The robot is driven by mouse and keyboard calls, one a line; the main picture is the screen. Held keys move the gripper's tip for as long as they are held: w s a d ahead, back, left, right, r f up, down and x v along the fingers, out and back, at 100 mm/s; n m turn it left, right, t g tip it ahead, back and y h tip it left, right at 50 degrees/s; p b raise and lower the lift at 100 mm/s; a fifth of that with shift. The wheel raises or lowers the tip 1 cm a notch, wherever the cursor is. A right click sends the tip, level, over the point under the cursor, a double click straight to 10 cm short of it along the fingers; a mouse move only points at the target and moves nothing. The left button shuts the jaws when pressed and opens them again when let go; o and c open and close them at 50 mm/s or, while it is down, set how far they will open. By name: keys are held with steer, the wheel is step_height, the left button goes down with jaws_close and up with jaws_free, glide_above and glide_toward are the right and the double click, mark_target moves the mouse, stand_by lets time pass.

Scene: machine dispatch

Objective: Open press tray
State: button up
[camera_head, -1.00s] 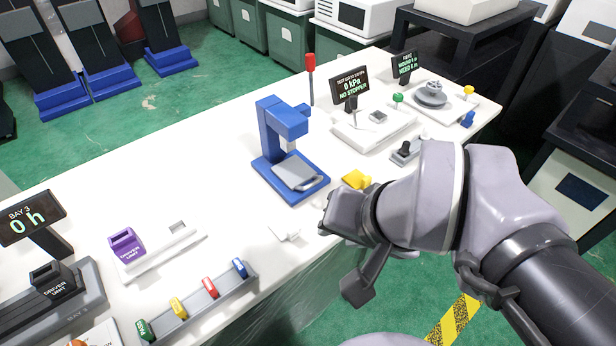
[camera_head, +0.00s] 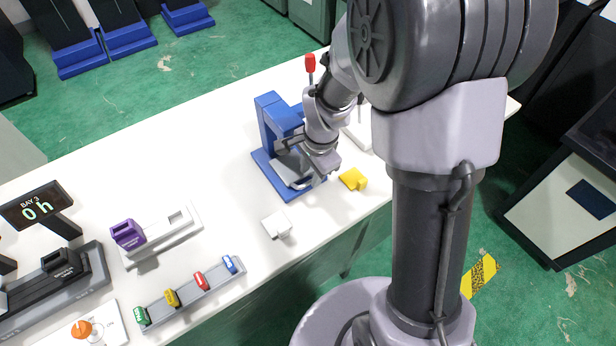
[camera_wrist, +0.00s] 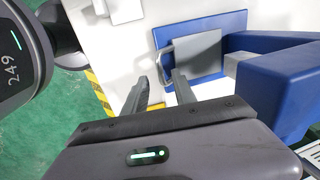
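My gripper (camera_wrist: 162,79) is at the handle side of the tray. Its two fingers are apart, and the near end of the handle shows between the fingertips. Nothing is held. I cannot tell whether a finger touches the handle.
A yellow block (camera_head: 353,180) and a small white piece (camera_head: 277,226) lie near the front edge. A red-topped post (camera_head: 310,64) stands behind my wrist. A purple unit (camera_head: 128,234) and a rack (camera_head: 190,293) of coloured pieces are at left. My arm hides the table's right part.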

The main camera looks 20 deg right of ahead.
mark_target(309, 182)
steer(key=f, duration=0.3)
steer(key=shift+w+a+f+b, duration=0.1)
steer(key=shift+w+f+b, duration=0.05)
steer(key=shift+w+b, duration=0.25)
jaws_close()
steer(key=shift+s, duration=0.1)
stand_by(1.0)
